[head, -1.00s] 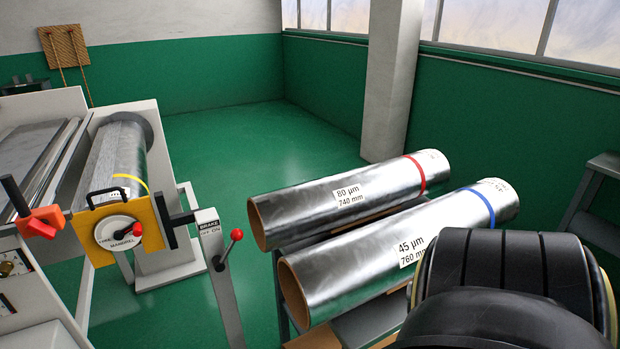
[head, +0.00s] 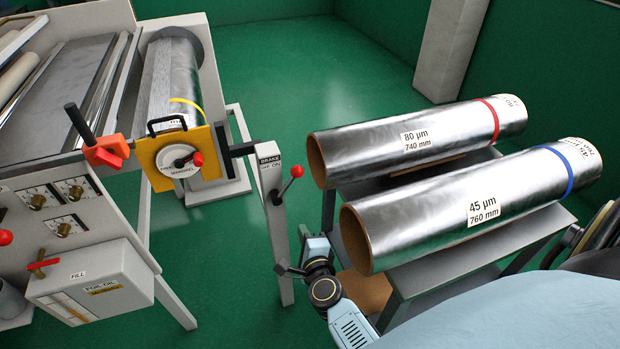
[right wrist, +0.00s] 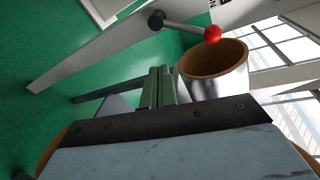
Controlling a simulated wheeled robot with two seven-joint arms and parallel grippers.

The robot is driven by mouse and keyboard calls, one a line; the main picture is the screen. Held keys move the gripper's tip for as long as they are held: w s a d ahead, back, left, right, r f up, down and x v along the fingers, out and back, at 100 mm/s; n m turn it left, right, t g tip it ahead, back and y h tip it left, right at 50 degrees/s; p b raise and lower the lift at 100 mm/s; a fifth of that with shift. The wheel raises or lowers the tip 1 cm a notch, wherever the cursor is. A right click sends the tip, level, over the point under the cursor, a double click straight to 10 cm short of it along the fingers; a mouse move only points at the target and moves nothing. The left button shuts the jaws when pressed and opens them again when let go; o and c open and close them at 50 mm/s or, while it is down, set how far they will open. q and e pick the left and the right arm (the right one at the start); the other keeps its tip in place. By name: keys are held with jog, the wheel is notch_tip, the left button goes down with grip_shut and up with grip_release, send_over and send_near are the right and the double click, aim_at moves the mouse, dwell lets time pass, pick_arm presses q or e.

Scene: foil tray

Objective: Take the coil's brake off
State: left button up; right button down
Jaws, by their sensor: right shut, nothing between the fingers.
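The brake post (head: 276,230) stands right of the machine, with a label reading BRAKE, OFF and ON. Its lever ends in a red ball knob (head: 297,171) and tilts up to the right, toward the ON side. The foil coil (head: 172,80) sits behind the yellow mandrel plate (head: 160,155). My right gripper (head: 284,268) is low beside the post, below the knob, shut and empty. In the right wrist view its closed fingers (right wrist: 157,88) point toward the post, and the red knob (right wrist: 212,34) shows beyond them, apart. My left gripper is out of view.
Two foil rolls, 80 µm (head: 370,150) and 45 µm (head: 420,235), lie on a grey rack (head: 405,300) right of the post, close to my right gripper. Green floor is open behind the post.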

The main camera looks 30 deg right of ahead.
aim_at(287, 184)
jog(key=w+d+r+m+h, duration=0.1)
jog(key=d+r+m+h, duration=0.1)
jog(key=d+r+m, duration=0.4)
jog(key=w+a+r+x, duration=0.1)
jog(key=x, duration=0.7)
jog(key=shift+w+n+b, duration=0.3)
jog(key=shift+n+b, duration=0.1)
jog(key=shift+f, duration=0.15)
